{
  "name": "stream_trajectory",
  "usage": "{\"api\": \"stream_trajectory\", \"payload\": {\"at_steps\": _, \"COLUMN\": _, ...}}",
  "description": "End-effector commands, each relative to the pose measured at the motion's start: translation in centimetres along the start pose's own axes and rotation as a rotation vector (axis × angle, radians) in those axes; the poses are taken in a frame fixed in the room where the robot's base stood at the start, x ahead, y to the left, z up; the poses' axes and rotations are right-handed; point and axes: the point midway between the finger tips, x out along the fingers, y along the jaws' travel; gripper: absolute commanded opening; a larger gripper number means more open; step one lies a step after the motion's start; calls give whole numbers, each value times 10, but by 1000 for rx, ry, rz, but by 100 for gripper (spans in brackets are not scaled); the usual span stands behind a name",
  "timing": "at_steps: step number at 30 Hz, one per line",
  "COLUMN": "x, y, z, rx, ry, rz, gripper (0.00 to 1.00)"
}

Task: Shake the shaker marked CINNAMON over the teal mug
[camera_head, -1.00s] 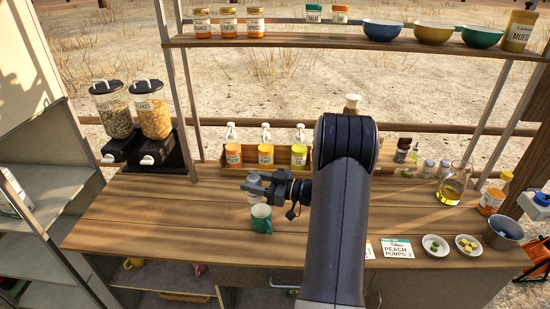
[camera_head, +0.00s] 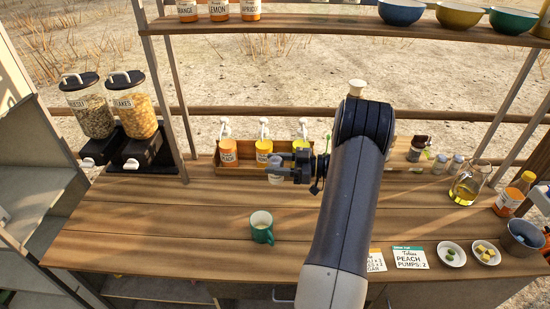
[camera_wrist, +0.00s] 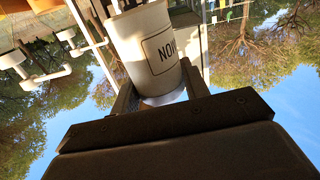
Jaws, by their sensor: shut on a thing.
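The teal mug (camera_head: 261,234) stands upright on the wooden counter, its handle toward the lower right. My gripper (camera_head: 284,172) is shut on a pale shaker (camera_head: 274,177) and holds it above and behind the mug, a little to its right, apart from it. In the wrist view the shaker (camera_wrist: 147,38) sits between the fingers of my gripper (camera_wrist: 160,95). Part of its dark-lettered label shows, cut off by the curve, so the full word cannot be read. The inside of the mug is too small to make out.
A wooden rack (camera_head: 222,171) with several pump bottles stands just behind the shaker. Cereal dispensers (camera_head: 135,115) are at the left. A recipe card (camera_head: 409,257), small bowls (camera_head: 452,254) and a glass jug (camera_head: 467,187) are at the right. The counter around the mug is clear.

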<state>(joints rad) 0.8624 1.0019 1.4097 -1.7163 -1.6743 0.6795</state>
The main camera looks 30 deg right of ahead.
Motion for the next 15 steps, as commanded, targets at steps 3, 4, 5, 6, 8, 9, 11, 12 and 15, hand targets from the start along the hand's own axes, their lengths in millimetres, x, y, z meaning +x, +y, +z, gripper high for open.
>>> {"api": "stream_trajectory", "payload": {"at_steps": 3, "x": 2, "y": -4, "z": 4, "rx": -83, "ry": -39, "rz": -1, "gripper": 15}}
{"api": "stream_trajectory", "payload": {"at_steps": 4, "x": 3, "y": -5, "z": 6, "rx": -110, "ry": -51, "rz": -1, "gripper": 15}}
{"api": "stream_trajectory", "payload": {"at_steps": 5, "x": 3, "y": -6, "z": 8, "rx": -138, "ry": -65, "rz": 0, "gripper": 15}}
{"api": "stream_trajectory", "payload": {"at_steps": 6, "x": 4, "y": -8, "z": 10, "rx": -179, "ry": -84, "rz": -2, "gripper": 15}}
{"api": "stream_trajectory", "payload": {"at_steps": 8, "x": 6, "y": -11, "z": 14, "rx": -240, "ry": -112, "rz": -1, "gripper": 15}}
{"api": "stream_trajectory", "payload": {"at_steps": 9, "x": 6, "y": -13, "z": 16, "rx": -282, "ry": -132, "rz": -1, "gripper": 15}}
{"api": "stream_trajectory", "payload": {"at_steps": 11, "x": 8, "y": -16, "z": 20, "rx": -341, "ry": -159, "rz": 0, "gripper": 15}}
{"api": "stream_trajectory", "payload": {"at_steps": 12, "x": 8, "y": -18, "z": 23, "rx": -381, "ry": -177, "rz": -2, "gripper": 15}}
{"api": "stream_trajectory", "payload": {"at_steps": 15, "x": 11, "y": -22, "z": 29, "rx": -479, "ry": -223, "rz": -2, "gripper": 15}}
